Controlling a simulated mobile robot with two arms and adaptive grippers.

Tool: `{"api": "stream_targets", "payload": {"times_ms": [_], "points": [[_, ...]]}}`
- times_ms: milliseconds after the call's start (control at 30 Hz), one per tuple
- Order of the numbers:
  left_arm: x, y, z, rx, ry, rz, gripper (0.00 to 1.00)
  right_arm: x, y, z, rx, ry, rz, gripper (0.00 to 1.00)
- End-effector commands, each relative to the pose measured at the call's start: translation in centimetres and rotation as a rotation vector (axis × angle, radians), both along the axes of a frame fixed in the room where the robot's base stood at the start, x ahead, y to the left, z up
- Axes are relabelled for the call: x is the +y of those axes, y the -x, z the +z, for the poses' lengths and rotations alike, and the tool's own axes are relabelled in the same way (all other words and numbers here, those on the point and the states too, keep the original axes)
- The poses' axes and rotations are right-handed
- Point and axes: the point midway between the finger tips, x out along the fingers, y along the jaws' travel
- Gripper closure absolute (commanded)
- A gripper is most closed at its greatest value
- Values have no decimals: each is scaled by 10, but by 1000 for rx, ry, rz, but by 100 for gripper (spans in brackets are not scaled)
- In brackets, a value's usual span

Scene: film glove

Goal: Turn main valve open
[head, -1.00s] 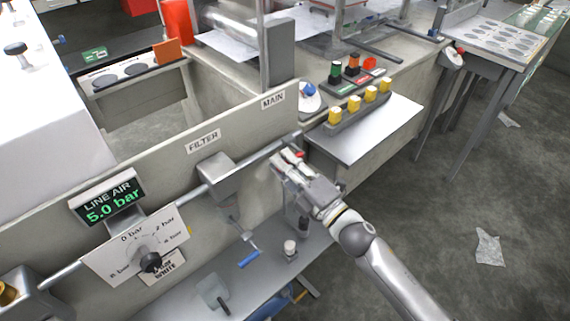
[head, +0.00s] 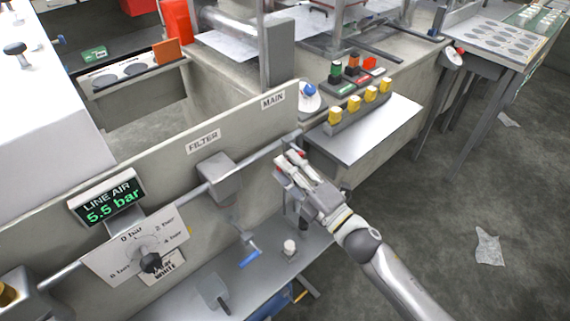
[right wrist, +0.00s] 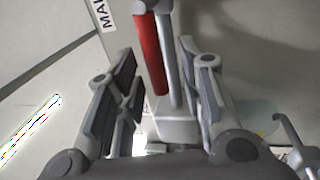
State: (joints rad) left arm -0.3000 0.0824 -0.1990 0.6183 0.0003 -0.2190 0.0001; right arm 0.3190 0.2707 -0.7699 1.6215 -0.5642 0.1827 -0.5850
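The main valve has a red lever (right wrist: 150,55) that lies roughly along a grey pipe (right wrist: 172,60) in the right wrist view, above a grey valve body (right wrist: 178,125). In the head view it is mostly hidden by my right gripper, below the MAIN label (head: 273,99). My right gripper (head: 287,165) is at the valve. In the right wrist view its fingers (right wrist: 163,95) are apart, with the lever between them and visible gaps on both sides. The LINE AIR display (head: 107,201) reads 5.5 bar. My left gripper is out of view.
The filter unit (head: 222,177) is on the pipe left of the valve. A regulator dial plate (head: 118,263) is further left. A low shelf (head: 262,279) lies below. Yellow-topped items (head: 352,110) stand on the bench behind. Open floor is at right.

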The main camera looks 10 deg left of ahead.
Motion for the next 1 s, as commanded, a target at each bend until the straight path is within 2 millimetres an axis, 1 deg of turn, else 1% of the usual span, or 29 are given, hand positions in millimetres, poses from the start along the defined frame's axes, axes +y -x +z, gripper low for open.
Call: {"api": "stream_targets", "payload": {"times_ms": [33, 300, 500, 700, 1000], "points": [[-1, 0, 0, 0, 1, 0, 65, -9, 6, -3, 2, 2, -1, 65], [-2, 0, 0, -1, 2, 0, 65, -53, 41, -15, 3, 2, -1, 65], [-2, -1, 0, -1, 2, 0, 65, -74, 58, -19, 1, 2, 0, 65], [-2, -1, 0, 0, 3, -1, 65, -82, 64, -21, -1, 1, 1, 65], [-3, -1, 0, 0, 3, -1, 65, -82, 63, -21, -1, 1, 1, 65]]}}
